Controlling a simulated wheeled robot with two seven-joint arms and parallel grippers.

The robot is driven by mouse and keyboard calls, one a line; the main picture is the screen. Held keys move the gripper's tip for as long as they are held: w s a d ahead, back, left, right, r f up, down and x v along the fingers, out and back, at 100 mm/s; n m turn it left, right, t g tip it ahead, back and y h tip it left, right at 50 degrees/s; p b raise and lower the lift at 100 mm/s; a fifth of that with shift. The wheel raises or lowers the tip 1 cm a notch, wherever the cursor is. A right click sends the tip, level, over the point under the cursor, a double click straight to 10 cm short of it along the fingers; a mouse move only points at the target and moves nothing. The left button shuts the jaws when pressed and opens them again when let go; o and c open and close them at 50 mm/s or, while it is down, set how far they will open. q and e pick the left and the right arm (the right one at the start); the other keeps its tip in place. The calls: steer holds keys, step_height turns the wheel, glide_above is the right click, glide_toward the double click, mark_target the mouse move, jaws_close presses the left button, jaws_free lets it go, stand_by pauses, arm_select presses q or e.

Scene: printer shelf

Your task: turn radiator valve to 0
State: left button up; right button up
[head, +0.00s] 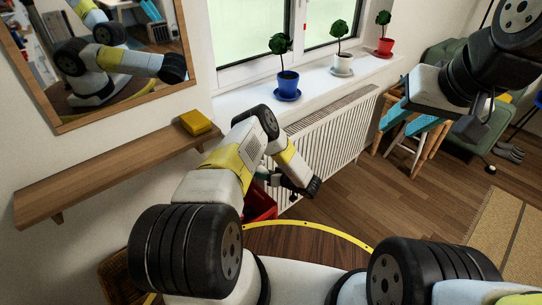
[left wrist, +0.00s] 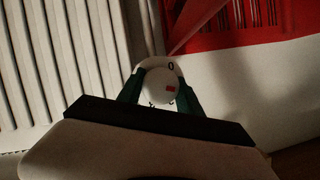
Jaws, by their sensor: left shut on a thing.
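The radiator valve is a round white knob (left wrist: 158,86) low beside the radiator, seen in the left wrist view. Another dark mark lower down is too small to read. My left gripper (left wrist: 159,92) is shut on the knob, with a dark green finger on each side. In the head view my left gripper (head: 268,178) is low by the radiator's near end, and my own arm hides the valve. My right gripper (head: 474,122) hangs in the air at the upper right; its jaw opening is unclear.
The white radiator (head: 325,138) stands below a sill with potted plants. A red container (head: 260,204) is close to my left gripper. A wooden shelf (head: 110,172) with a yellow object (head: 195,122) is on the left wall. Chairs stand at the right; wooden floor between is clear.

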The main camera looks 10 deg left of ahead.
arm_select(q)
steer(key=shift+n+t, duration=0.3)
steer(key=shift+n+t+h, duration=0.4)
steer(key=shift+n+h, duration=0.1)
steer(key=shift+n, duration=0.4)
steer(key=shift+n+t+h, duration=0.6)
steer(key=shift+n+t, duration=0.1)
steer(key=shift+n, duration=0.5)
steer(key=n+t+h, duration=0.1)
steer(key=n+t, duration=0.1)
steer(key=n, duration=0.2)
steer(key=shift+s+t, duration=0.1)
steer(key=shift+t, duration=0.2)
steer(key=shift+n, duration=0.3)
steer(key=o, duration=1.4)
steer(key=shift+c, duration=0.2)
